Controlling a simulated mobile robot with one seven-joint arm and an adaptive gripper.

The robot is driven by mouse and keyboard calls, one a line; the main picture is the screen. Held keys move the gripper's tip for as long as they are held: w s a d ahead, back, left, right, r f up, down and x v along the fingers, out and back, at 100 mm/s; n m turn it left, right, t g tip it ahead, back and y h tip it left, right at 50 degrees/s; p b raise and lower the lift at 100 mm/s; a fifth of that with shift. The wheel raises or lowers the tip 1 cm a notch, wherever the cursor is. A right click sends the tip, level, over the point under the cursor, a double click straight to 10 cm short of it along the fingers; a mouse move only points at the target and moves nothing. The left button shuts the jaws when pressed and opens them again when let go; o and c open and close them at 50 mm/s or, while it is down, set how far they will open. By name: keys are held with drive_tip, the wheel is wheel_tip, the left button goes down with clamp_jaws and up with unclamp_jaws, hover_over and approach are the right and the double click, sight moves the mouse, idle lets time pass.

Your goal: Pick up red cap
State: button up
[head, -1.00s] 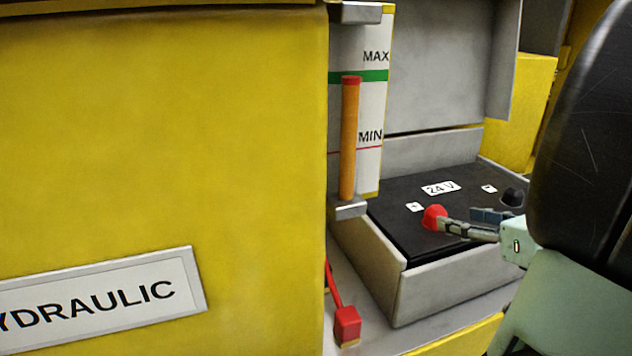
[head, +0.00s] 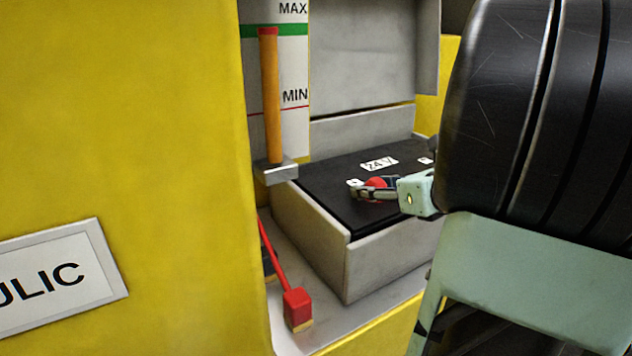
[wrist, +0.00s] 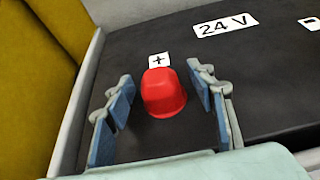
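The red cap (wrist: 163,93) sits on the black battery top (wrist: 262,82), just below the "+" label. In the wrist view it lies between the two fingers of my gripper (wrist: 160,108), with a gap on each side. My gripper is open around it. In the head view the gripper (head: 378,188) is over the battery and its fingers partly hide the red cap (head: 377,182).
The grey battery box (head: 345,262) has a raised lid (head: 362,55) behind.

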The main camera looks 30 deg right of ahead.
drive_tip(key=c, duration=1.2)
drive_tip(key=shift+o, duration=0.2)
